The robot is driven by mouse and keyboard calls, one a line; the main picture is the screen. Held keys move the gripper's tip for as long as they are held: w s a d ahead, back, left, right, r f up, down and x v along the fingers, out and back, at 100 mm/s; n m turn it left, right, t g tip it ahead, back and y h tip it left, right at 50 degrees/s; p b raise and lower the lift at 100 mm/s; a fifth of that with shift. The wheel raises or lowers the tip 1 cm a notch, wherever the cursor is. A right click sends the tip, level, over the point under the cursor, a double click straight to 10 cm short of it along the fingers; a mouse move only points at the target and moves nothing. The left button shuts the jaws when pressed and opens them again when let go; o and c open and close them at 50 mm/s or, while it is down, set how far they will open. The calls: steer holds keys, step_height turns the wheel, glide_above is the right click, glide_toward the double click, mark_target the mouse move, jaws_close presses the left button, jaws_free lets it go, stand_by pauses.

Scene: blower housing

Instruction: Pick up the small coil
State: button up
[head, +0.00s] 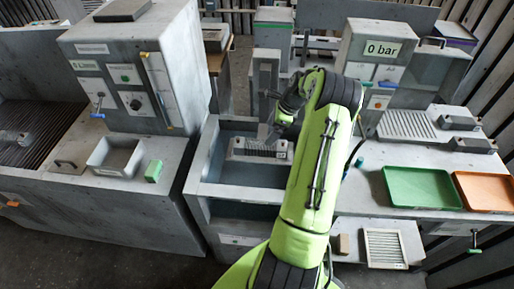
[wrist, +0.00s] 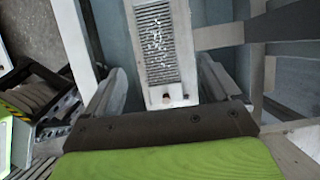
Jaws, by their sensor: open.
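A grey finned block with a small label, which looks like the small coil (head: 262,150), sits in the open basin (head: 205,160) in the head view. In the wrist view the coil (wrist: 157,45) runs up the middle, with a fine grille, pale specks on its fins and a small dark hole in its near end. My gripper (head: 268,132) is above the coil in the head view. In the wrist view my gripper (wrist: 162,75) is open, with one finger on each side of the coil's near end and gaps between. My arm hides part of the basin's right side.
A grey cabinet with gauges (head: 135,85) stands left of the basin. A green tray (head: 421,188) and an orange tray (head: 485,191) lie on the right bench. A grey post (head: 265,85) rises behind the basin.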

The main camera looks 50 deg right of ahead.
mark_target(261, 144)
steer(key=x, duration=0.3)
steer(key=shift+w+a+f, duration=0.15)
steer(key=shift+w+f, duration=0.1)
steer(key=x, duration=0.5)
steer(key=shift+w+a+f+p, duration=0.1)
steer(key=shift+a+f+p, duration=0.1)
steer(key=shift+f+p, duration=0.15)
steer(key=shift+r, duration=0.1)
steer(key=shift+c, duration=1)
steer(key=c, duration=1.2)
